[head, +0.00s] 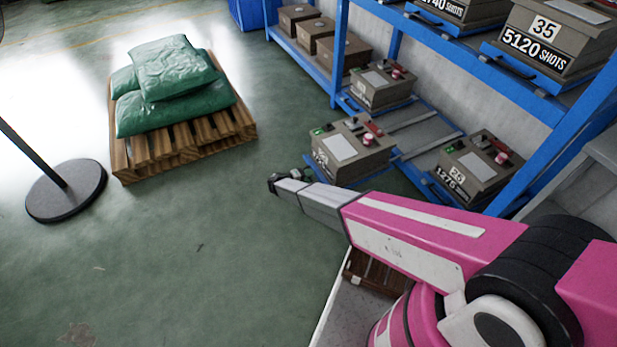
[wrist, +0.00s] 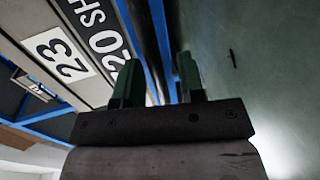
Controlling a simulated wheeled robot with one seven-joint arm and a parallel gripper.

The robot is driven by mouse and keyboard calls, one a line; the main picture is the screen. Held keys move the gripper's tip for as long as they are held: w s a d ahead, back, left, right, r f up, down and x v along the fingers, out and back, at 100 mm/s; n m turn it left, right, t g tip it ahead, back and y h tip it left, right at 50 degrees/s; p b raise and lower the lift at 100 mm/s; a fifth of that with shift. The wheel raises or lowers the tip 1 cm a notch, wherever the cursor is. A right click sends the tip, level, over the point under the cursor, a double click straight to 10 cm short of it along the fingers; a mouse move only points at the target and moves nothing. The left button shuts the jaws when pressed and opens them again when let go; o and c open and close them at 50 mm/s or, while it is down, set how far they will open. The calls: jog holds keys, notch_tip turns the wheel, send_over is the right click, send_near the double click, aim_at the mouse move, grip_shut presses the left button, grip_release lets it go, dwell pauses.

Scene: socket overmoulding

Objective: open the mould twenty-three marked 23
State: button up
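The mould marked 23 (wrist: 75,50) fills the left of the wrist view, with its number plate and part of a shots label showing. In the head view it appears to be the grey-brown box (head: 322,163) at the front of the rack, standing on a pulled-out blue-edged shelf; its front label is too small to read there. Its top looks shut, with a pale plate, a green button and a red knob. My gripper (head: 275,183) is low, just left of this box. In the wrist view its two green fingers (wrist: 160,78) are apart with nothing between them, beside the mould's front face.
Another mould (head: 472,170), labelled 1276, sits to the right on the lower shelf. One more mould (head: 382,86) stands behind. The blue rack (head: 395,45) has upright posts and an upper shelf holding mould 35 (head: 545,35). A pallet (head: 180,150) with green sacks stands left; the floor between is clear.

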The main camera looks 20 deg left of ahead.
jog(key=v, duration=1)
jog(key=shift+s+a, duration=0.25)
jog(key=shift+s, duration=0.05)
